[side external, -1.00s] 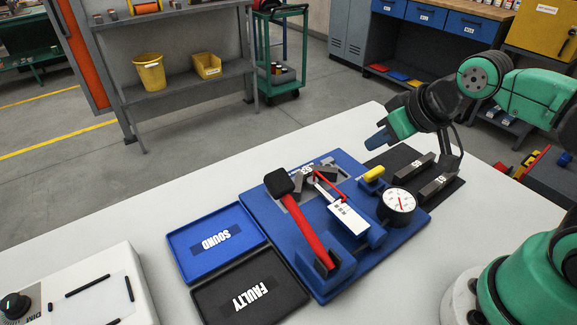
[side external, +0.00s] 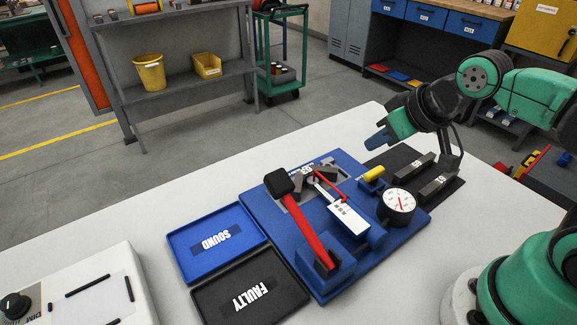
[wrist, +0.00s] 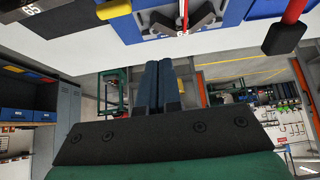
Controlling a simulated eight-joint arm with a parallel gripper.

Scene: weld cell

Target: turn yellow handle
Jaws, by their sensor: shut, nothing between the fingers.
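The yellow handle (side external: 374,173) sits on the blue fixture plate (side external: 420,222), beside the round dial gauge (side external: 398,203). In the wrist view, a yellow piece that looks like this handle (wrist: 113,9) shows at the top edge, left of the fingers. My gripper (side external: 377,139) is just above the handle in the side picture, apart from it. Its blue fingers (wrist: 158,68) lie together with nothing between them. The handle's pivot is not clear in either view.
A red lever with a black knob (side external: 279,181) rises from the fixture. Grey blocks (side external: 438,186) lie on a dark mat at right. Blue SOUND (side external: 180,233) and black FAULTY (side external: 207,312) trays lie left of the fixture. The table (side external: 150,216) is clear behind the trays.

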